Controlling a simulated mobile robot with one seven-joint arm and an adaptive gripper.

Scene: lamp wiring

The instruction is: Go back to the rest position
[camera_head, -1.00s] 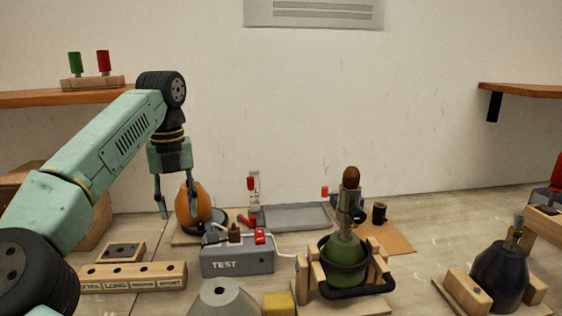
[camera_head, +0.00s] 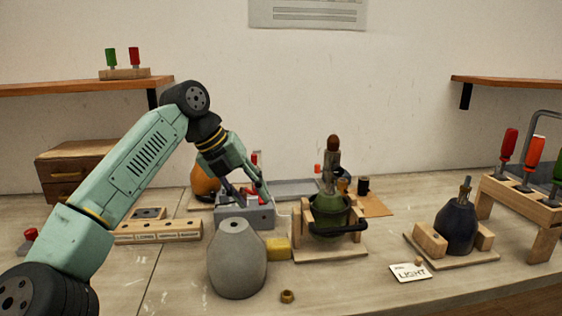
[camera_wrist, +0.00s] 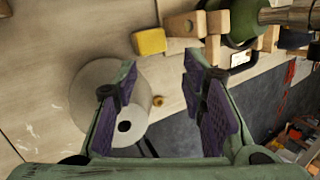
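My gripper (camera_head: 252,190) is in the head view, above the grey test box (camera_head: 262,214) and left of the green lamp base. In the wrist view its two purple-padded fingers (camera_wrist: 168,105) are spread apart with nothing between them. My arm reaches in from the lower left and bends down at the wrist. The green lamp base (camera_head: 330,215) stands in a wooden cradle with a brown-tipped stem upright in it. A grey vase-shaped base (camera_head: 237,260) stands in front of the test box, and it also shows behind the left finger in the wrist view (camera_wrist: 92,78).
A yellow block (camera_head: 278,249) sits beside the grey base, and a brass nut (camera_head: 287,296) lies in front. A dark blue base (camera_head: 456,226) stands in a cradle at right, near a screwdriver rack (camera_head: 520,200). An orange base (camera_head: 204,183) is behind my gripper. A LIGHT card (camera_head: 410,272) lies in front.

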